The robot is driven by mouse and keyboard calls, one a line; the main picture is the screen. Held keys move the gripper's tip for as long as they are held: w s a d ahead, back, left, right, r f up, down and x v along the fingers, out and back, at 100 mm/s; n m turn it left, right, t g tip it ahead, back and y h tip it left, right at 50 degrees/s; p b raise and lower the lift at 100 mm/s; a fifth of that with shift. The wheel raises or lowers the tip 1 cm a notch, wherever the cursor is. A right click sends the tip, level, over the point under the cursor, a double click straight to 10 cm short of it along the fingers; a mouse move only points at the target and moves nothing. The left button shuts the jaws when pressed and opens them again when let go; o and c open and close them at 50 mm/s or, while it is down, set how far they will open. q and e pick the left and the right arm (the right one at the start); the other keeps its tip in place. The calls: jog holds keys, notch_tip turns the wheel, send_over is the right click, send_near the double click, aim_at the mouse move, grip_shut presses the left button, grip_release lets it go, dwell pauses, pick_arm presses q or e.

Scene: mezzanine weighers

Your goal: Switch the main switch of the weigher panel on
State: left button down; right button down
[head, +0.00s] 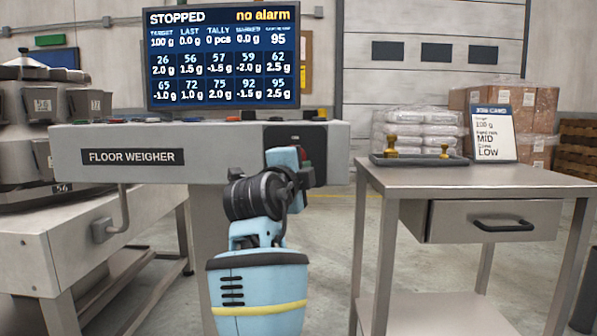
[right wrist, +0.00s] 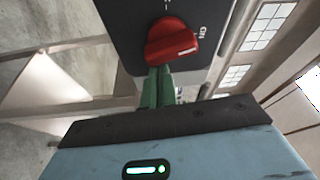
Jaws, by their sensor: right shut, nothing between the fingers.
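The weigher panel (head: 225,158) is a grey box labelled FLOOR WEIGHER. Its main switch (right wrist: 172,42) is a red rotary knob on a black plate (right wrist: 135,22), clear in the right wrist view. A white mark shows on the knob's right side, near an ON label. In the head view, my right arm hides most of the switch on the dark plate (head: 283,136). My right gripper (right wrist: 158,85), with green fingers, is shut and empty. Its tips are at the knob's lower edge; I cannot tell whether they touch. My left gripper is not in view.
The lit screen (head: 222,58) above the panel reads STOPPED and no alarm. Coloured buttons line the panel top. A steel table (head: 480,182) at right carries a tray with brass weights (head: 391,147) and a job card (head: 492,133). Floor shows between panel and table.

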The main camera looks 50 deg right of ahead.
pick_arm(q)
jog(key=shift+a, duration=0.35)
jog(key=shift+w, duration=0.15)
pick_arm(e)
jog(key=shift+w+a+f, duration=0.1)
jog(key=shift+f, duration=0.05)
dwell(3.0)
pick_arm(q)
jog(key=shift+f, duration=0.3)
pick_arm(e)
jog(key=v, duration=0.7)
jog(key=shift+a, duration=0.35)
